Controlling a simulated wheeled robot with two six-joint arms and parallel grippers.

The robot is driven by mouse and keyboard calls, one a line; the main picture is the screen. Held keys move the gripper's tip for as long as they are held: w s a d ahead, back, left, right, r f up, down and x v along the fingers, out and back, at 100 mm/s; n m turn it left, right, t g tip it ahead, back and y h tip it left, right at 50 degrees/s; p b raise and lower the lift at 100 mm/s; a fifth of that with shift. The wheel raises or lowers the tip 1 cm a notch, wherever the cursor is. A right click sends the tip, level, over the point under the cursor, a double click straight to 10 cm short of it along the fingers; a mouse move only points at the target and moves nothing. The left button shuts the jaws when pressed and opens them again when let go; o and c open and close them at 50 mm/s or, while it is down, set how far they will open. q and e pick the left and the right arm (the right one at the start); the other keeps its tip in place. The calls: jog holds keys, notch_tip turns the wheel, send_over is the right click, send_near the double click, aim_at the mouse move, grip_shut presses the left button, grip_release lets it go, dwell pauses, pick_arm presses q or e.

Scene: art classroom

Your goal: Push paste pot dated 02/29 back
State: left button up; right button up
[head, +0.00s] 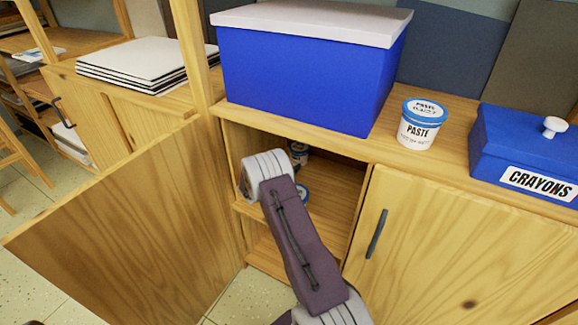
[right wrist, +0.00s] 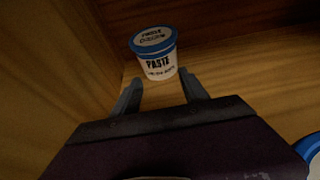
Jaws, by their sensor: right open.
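A white paste pot with a blue lid (right wrist: 155,58) stands upright inside the cupboard in the right wrist view, just ahead of my right gripper (right wrist: 160,78). The gripper's two fingers are apart with nothing between them; whether they touch the pot I cannot tell. The lid print is too small to read as a date. A second blue-lidded pot (right wrist: 314,150) shows partly at the right edge.
Another paste pot (head: 418,125) stands on the cabinet top (head: 445,158), between a blue box with a white lid (head: 305,75) and a blue crayons box (head: 525,150). The left cupboard door (head: 130,225) is swung open; the right door (head: 450,250) is shut.

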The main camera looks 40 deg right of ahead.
jog(key=shift+s+a+r+p, duration=0.1)
jog(key=shift+a+r+p, duration=0.15)
jog(key=shift+r+p, duration=0.3)
jog(key=shift+s+a+r+p, duration=0.1)
jog(key=shift+a+r+p, duration=0.15)
jog(key=shift+r, duration=0.4)
jog(key=shift+s+a+r+p, duration=0.1)
jog(key=shift+a+r+p, duration=0.1)
jog(key=shift+r+p, duration=0.35)
jog(key=s+a+p, duration=0.1)
jog(key=s+a, duration=0.3)
jog(key=a, duration=0.6)
jog(key=s+a+p, duration=0.2)
jog(key=s+a, duration=0.2)
jog(key=a, duration=0.6)
jog(key=shift+s+a, duration=0.35)
jog(key=shift+a, duration=0.05)
